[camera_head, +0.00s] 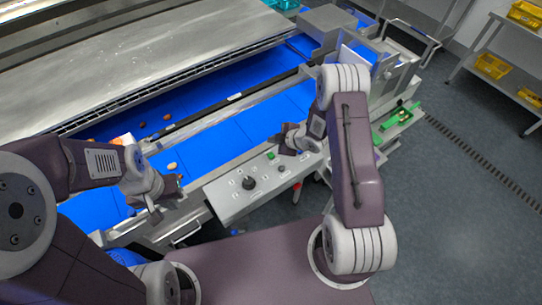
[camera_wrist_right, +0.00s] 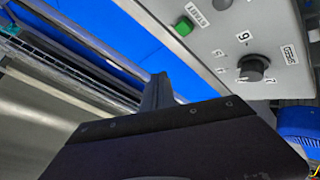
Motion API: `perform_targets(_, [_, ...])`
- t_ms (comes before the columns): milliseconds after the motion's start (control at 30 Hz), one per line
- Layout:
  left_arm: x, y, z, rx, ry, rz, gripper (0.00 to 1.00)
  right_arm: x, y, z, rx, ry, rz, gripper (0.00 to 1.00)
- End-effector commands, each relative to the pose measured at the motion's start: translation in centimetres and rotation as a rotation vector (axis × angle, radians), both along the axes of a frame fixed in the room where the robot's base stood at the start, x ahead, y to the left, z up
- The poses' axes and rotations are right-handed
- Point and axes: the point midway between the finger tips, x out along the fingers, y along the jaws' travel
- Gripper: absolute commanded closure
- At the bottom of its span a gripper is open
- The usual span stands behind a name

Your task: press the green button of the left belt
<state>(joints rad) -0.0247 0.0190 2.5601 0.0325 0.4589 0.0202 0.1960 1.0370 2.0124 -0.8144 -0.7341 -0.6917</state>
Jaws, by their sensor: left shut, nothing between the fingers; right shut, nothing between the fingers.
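A grey control panel (camera_head: 222,197) carries a small green button (camera_head: 270,155) near its far right end and a dark knob (camera_head: 249,183). In the right wrist view the green button (camera_wrist_right: 183,27) sits beside a printed label, and the knob (camera_wrist_right: 253,67) has numbers around it. My right gripper (camera_head: 280,144) is shut and empty, close to the green button on its far right side; in the wrist view its finger (camera_wrist_right: 158,92) shows apart from the button. My left gripper (camera_head: 154,211) is shut and empty, over the near belt edge left of the panel.
Blue belts (camera_head: 205,146) run behind the panel, with a few dates (camera_head: 172,166) on them. A large metal sheet (camera_head: 140,60) lies beyond. A green tray (camera_head: 398,120) stands right of the belts. Shelves with yellow crates (camera_head: 491,66) stand far right; the floor between is clear.

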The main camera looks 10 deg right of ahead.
Motion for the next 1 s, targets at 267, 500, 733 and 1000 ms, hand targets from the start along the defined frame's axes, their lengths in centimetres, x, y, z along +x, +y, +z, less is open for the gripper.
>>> perform_targets(267, [0.0,0.0,-3.4,0.000,0.000,0.000,1.00,0.0,0.0,-4.5,0.000,0.002,-0.001,1.00])
perform_targets(500, [0.0,0.0,-6.0,0.000,0.000,0.000,1.00,0.0,0.0,-7.4,0.000,-0.001,-0.001,1.00])
perform_targets(733, [0.0,0.0,-6.0,0.000,0.000,0.000,1.00,0.0,0.0,-7.5,0.000,-0.001,-0.001,1.00])
perform_targets(1000, [0.0,0.0,-6.0,0.000,0.000,0.000,1.00,0.0,0.0,-7.5,0.000,-0.001,-0.001,1.00])
